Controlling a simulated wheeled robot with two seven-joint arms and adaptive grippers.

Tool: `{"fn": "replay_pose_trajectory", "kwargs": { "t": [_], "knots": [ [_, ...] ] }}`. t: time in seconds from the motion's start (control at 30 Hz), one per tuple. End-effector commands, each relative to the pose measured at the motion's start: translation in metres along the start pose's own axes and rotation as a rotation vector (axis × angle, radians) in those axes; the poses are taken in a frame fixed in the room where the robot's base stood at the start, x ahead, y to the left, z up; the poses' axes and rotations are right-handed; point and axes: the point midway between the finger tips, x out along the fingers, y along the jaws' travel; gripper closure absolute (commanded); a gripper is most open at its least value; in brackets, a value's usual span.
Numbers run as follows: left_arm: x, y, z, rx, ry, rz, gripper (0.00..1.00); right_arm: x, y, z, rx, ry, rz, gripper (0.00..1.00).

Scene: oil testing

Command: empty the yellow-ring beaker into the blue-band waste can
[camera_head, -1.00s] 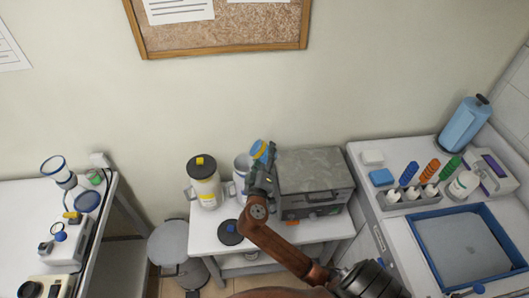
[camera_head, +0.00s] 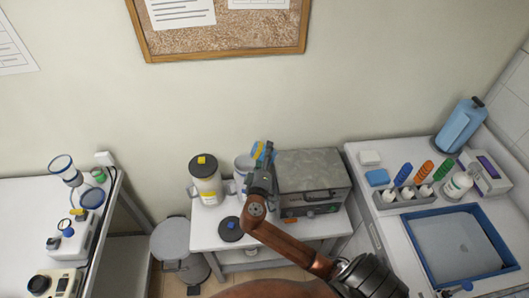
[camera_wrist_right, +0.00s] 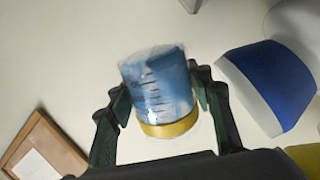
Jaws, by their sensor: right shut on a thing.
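My right gripper (camera_head: 264,156) is shut on the yellow-ring beaker (camera_head: 256,151), above the small middle table. In the right wrist view the beaker (camera_wrist_right: 155,85) is clear with graduation marks, looks blue inside and has a yellow ring at one end; the gripper's fingers (camera_wrist_right: 160,105) clasp its sides. The blue-band waste can (camera_head: 242,167) stands just left of the gripper, partly hidden by it. Its white wall and wide blue band (camera_wrist_right: 268,82) show right of the beaker in the right wrist view. I cannot tell whether liquid is flowing. My left gripper is not in view.
A yellow-band can (camera_head: 205,184) stands left of the waste can. A black round lid (camera_head: 230,229) lies in front. A grey oven-like box (camera_head: 312,180) stands close on the right. A right bench (camera_head: 362,217) holds bottles and a blue tray (camera_head: 424,262).

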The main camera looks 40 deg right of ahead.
Motion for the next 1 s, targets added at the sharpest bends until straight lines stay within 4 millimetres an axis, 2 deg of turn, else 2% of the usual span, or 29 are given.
{"fn": "replay_pose_trajectory", "kwargs": {
  "t": [1.0],
  "knots": [
    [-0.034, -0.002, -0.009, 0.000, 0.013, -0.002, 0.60, 0.000, 0.007, -0.008, -0.215, 0.001, 0.001, 0.81]
  ]
}}
